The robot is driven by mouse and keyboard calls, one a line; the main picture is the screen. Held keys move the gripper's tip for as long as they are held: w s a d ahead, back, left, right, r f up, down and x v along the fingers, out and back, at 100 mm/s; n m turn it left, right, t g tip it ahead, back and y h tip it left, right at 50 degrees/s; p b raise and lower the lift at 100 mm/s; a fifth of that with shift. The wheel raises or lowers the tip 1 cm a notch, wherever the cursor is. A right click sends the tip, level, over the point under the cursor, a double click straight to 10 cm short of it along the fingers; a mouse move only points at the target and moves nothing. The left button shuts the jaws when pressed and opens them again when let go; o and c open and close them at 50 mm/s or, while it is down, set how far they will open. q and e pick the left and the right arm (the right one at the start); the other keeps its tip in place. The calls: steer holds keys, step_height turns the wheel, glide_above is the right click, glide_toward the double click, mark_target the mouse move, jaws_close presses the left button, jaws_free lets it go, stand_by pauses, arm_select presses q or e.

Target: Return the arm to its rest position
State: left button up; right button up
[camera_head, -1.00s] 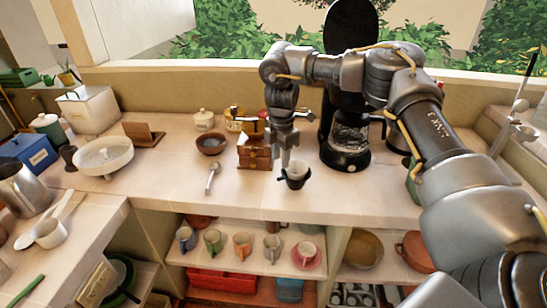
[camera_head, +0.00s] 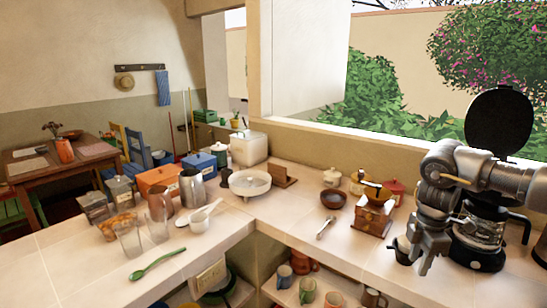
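My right arm comes in from the right edge. Its gripper (camera_head: 427,262) points down over the counter (camera_head: 335,248), just right of a small dark cup (camera_head: 402,252) that it partly hides. The cup stands upright on the counter. I cannot tell whether gripper and cup touch. The fingers overlap in this view, so their opening is unclear; nothing shows held between them. My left gripper is not in view.
A coffee maker with a glass carafe (camera_head: 480,230) stands close right of my gripper. A wooden coffee grinder (camera_head: 372,218), a brown bowl (camera_head: 333,198) and a spoon (camera_head: 326,227) lie to the left. Several mugs (camera_head: 307,291) stand on the shelf below.

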steer(key=w+a+f+n+t+y, duration=0.2)
steer(key=a+f+y, duration=0.5)
steer(key=a+f, duration=1.55)
steer(key=s+a+f+m+t+y, duration=0.2)
steer(key=a+f+m, duration=0.25)
steer(key=f, duration=0.85)
steer(key=s+d+f+m+t+h, duration=0.1)
steer(key=s+d+f+m+h, duration=0.3)
steer(key=s+f, duration=0.75)
steer(key=s+d+f+m+h, duration=0.1)
steer(key=s+d+f+m, duration=0.4)
steer(key=s+f, duration=0.65)
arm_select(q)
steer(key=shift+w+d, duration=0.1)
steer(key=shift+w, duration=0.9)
arm_select(e)
steer(key=s+d+f+m+g+h, duration=0.1)
steer(key=s+d+f, duration=0.1)
steer(key=s, duration=0.8)
steer(key=s+d+f+m+g+h, duration=0.1)
steer(key=s+d+f, duration=0.2)
steer(key=s, duration=0.7)
steer(key=s+d+f+m+g+h, duration=0.1)
steer(key=s+d+f+g+h, duration=0.1)
steer(key=s, duration=0.8)
steer(key=shift+s+d+f, duration=0.3)
steer(key=shift+d+f, duration=0.45)
steer(key=shift+d, duration=0.25)
